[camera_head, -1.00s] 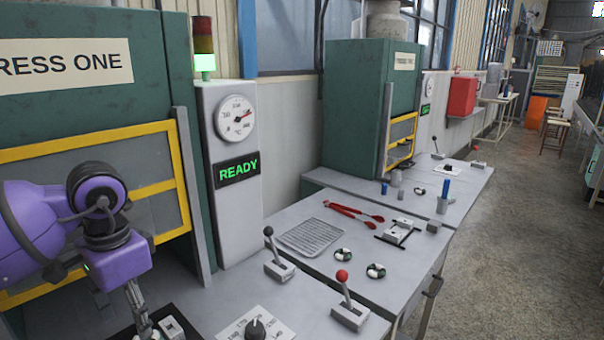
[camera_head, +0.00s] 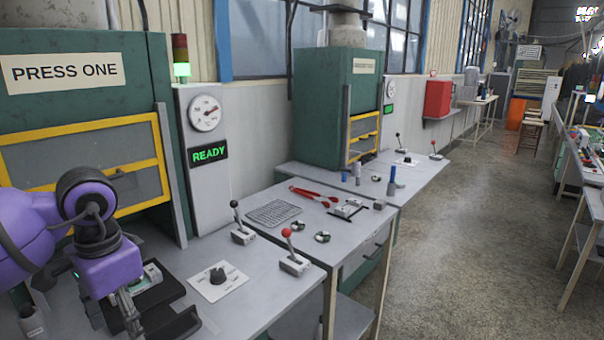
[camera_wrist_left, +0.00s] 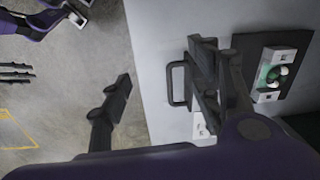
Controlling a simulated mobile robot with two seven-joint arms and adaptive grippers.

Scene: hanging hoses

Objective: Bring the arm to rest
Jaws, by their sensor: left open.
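My left arm is purple and comes in from the left in the head view. Its gripper (camera_head: 130,318) points down at the lower left, in front of the bench by a black plate (camera_head: 165,291). One finger is over the floor, the other over the bench edge near a dark handle (camera_wrist_left: 177,86). The black plate also shows there (camera_wrist_left: 292,104), with a small fixture (camera_wrist_left: 272,73) on it.
The floor (camera_head: 450,240) to the right is clear.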

